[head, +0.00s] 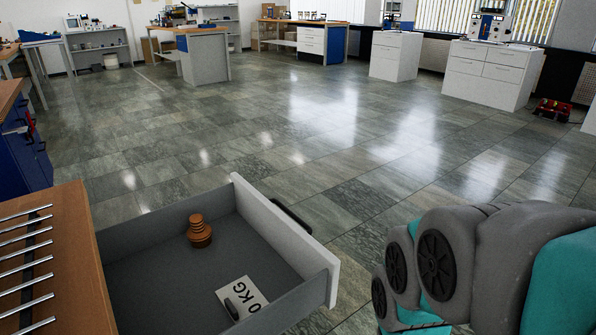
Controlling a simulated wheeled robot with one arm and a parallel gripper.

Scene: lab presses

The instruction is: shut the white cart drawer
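The white drawer (318,262) is pulled out at the lower middle of the head view, to the right of a wooden-topped cart (75,275). It has a white front panel with a dark handle (291,215) on the outer face and a dark grey floor. A brown stacked knob-like object (199,231) and a white block marked KG (241,297) are inside it. My arm, grey and teal, fills the lower right, apart from the drawer front. My gripper is not visible.
Metal rods (25,255) lie on the cart top. The tiled floor (300,140) beyond the drawer is clear. White cabinets (492,75) and workbenches (205,55) stand at the back. A red toolbox (553,111) sits on the floor at right. A blue cabinet (22,150) is at left.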

